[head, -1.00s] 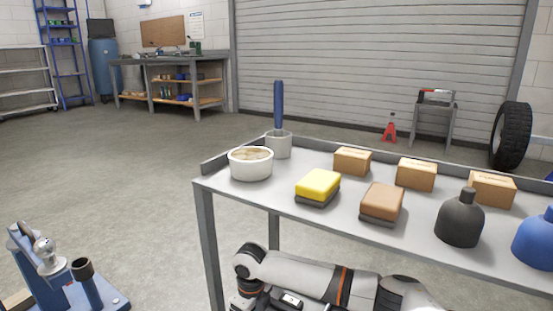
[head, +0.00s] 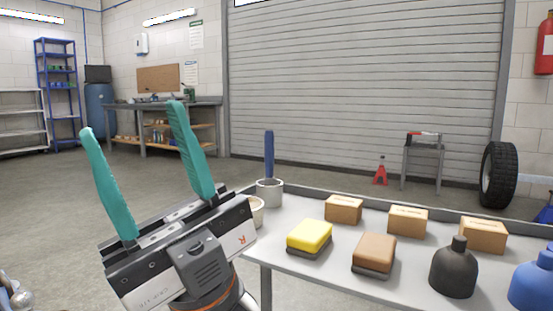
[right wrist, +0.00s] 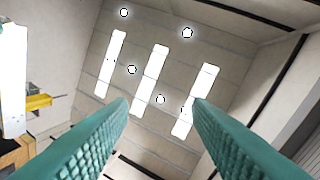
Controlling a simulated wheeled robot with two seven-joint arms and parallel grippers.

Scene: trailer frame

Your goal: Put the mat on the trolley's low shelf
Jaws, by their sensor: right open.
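My right gripper (head: 141,172) is raised in front of the trolley's left end in the head view. Its teal fingers stand apart and point upward, with nothing between them. In the right wrist view the same two fingers (right wrist: 160,115) are open towards the ceiling. The trolley's grey top (head: 330,275) shows at the lower right. Its low shelf is out of view, and I see no mat in any view.
On the trolley top are a yellow sponge block (head: 309,237), a brown one (head: 374,253), several small cartons (head: 407,220), a black bottle (head: 453,270), a blue bottle (head: 532,287) and a cup with a blue-handled tool (head: 269,190). A white bowl (head: 257,212) is partly hidden by my gripper.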

